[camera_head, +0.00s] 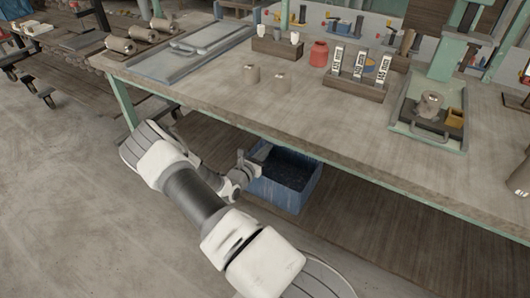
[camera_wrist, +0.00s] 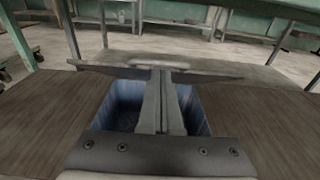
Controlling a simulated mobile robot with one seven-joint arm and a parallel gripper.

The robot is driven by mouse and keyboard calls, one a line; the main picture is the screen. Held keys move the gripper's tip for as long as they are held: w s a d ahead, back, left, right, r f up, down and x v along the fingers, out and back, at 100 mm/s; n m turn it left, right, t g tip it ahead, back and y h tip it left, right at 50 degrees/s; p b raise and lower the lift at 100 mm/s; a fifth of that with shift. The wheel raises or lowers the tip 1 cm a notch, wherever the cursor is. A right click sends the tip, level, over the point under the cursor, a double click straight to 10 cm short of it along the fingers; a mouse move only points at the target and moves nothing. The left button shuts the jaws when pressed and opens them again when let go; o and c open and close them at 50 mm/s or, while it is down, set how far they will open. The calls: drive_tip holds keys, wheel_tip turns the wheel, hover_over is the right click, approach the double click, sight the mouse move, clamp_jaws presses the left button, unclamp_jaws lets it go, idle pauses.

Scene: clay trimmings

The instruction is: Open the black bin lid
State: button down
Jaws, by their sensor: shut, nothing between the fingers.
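A blue bin (camera_head: 283,188) stands on the wooden lower shelf under the workbench. Its top is open and I see its dark inside. In the wrist view the bin (camera_wrist: 195,108) shows on both sides of my fingers. My gripper (camera_wrist: 162,100) is shut and empty, with its fingers over the bin. A thin dark grey flat piece (camera_wrist: 205,76), seen nearly edge-on, lies across the bin's far side by my fingertips. It may be the lid, but I cannot tell for sure. In the head view my gripper (camera_head: 241,158) is at the bin's left side, partly hidden by my arm.
The workbench top (camera_head: 330,130) overhangs the bin, its front edge just above my gripper. A bench leg (camera_head: 124,103) is at left. Open floor (camera_head: 60,200) lies left.

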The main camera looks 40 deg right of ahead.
drive_tip(key=shift+r, duration=0.1)
drive_tip(key=d+r+p, duration=0.1)
drive_tip(key=w+d+r+p, duration=0.1)
drive_tip(key=r, duration=0.1)
drive_tip(key=shift+d+r, duration=0.15)
idle(0.4)
